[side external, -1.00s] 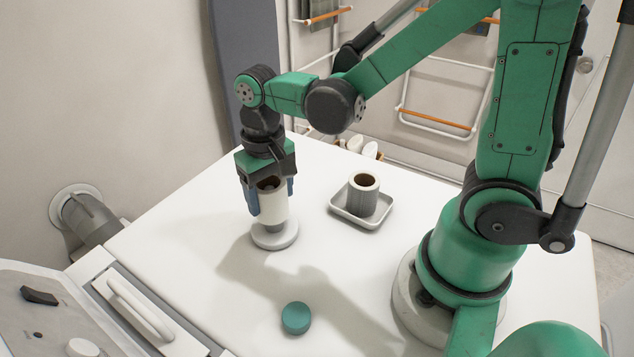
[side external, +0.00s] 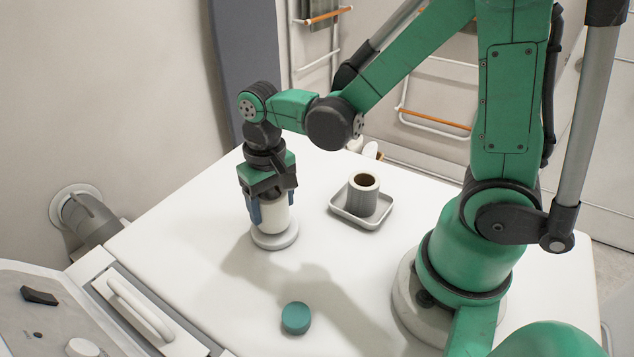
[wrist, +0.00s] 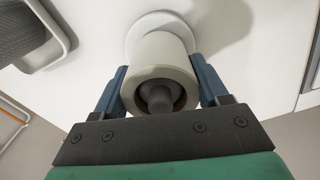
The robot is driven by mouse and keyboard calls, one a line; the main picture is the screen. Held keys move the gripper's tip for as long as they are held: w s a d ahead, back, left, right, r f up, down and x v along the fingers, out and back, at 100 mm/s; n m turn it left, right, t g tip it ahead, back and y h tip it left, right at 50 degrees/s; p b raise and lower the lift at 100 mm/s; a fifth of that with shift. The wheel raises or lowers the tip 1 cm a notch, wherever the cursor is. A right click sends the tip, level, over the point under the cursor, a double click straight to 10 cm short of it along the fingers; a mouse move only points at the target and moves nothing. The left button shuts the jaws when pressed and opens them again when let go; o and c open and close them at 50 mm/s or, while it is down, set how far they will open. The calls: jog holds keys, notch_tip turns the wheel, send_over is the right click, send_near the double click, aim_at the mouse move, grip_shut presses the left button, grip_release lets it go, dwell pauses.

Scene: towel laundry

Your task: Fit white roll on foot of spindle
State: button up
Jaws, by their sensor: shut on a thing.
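The white roll (side external: 274,218) stands upright in my gripper (side external: 272,204), whose blue fingers close on it from two sides. In the wrist view the dark spindle top (wrist: 160,97) shows inside the core of the white roll (wrist: 160,52), so the roll is around the spindle. The spindle's round white foot (side external: 275,242) is directly below the roll, and its rim also shows in the wrist view (wrist: 143,24). The roll's lower edge is at or very close to the foot; I cannot tell if they touch all round.
A grey roll (side external: 363,196) with a brown core stands in a square tray (side external: 346,219) to the right. A teal round piece (side external: 295,318) lies on the white table (side external: 190,260) nearer the front. A white handle (side external: 140,308) is at the front left. The table around the foot is clear.

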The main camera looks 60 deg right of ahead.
jog(key=shift+f, duration=0.4)
jog(key=o, duration=1.3)
jog(key=shift+r, duration=3.5)
jog(key=r+t, duration=0.1)
jog(key=s+d+r+n+t, duration=0.1)
jog(key=t, duration=0.1)
jog(key=shift+s+d, duration=0.1)
jog(key=shift+s, duration=0.05)
jog(key=t, duration=0.1)
jog(key=n+t, duration=0.1)
jog(key=d+r+n+t, duration=0.1)
jog(key=t, duration=0.1)
jog(key=shift+s, duration=0.35)
